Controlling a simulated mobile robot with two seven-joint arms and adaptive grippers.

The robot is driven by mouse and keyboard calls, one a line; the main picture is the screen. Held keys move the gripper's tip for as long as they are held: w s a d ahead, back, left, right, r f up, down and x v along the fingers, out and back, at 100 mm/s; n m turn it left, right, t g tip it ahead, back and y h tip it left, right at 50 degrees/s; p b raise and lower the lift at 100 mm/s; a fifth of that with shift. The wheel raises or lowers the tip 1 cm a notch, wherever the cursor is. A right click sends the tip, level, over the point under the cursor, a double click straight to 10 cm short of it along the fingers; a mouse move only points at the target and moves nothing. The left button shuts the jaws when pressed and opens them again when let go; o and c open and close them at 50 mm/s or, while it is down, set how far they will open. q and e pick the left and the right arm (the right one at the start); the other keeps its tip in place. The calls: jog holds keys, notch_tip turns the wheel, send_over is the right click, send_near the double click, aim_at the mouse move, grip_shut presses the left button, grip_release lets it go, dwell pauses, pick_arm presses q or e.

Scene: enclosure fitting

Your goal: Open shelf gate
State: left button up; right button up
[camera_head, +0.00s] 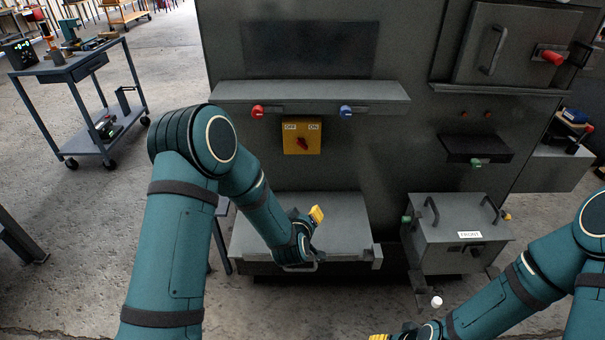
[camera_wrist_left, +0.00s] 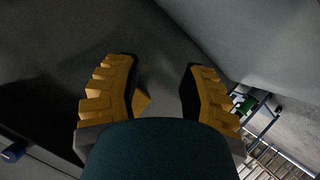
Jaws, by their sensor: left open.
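A wide grey shelf (camera_head: 345,210) juts from the lower front of the grey cabinet (camera_head: 390,150). A bar handle (camera_head: 300,267) shows at its front edge, partly behind my left wrist, and a small grey block (camera_head: 377,256) sits at its right front corner. I cannot tell for sure which part is the gate. My left gripper (camera_head: 316,215) is over the shelf. In the left wrist view its yellow fingers (camera_wrist_left: 162,85) are apart with nothing held between them. My right gripper (camera_head: 380,337) is mostly cut off at the bottom edge; its opening is hidden.
A yellow OFF/ON switch plate (camera_head: 302,137) is above the shelf, below a ledge (camera_head: 310,91) with a red knob (camera_head: 258,112) and a blue knob (camera_head: 346,111). A grey box (camera_head: 450,250) with handles stands at right. A cart (camera_head: 75,70) is at left, with open floor between.

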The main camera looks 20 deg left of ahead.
pick_arm(q)
jog(key=w+a+r+n+t+y, duration=0.3)
jog(key=w+r, duration=0.3)
jog(key=r, duration=0.4)
jog(key=shift+w+n+t+y, duration=0.35)
jog(key=shift+t+y, duration=0.15)
jog(key=shift+t, duration=0.1)
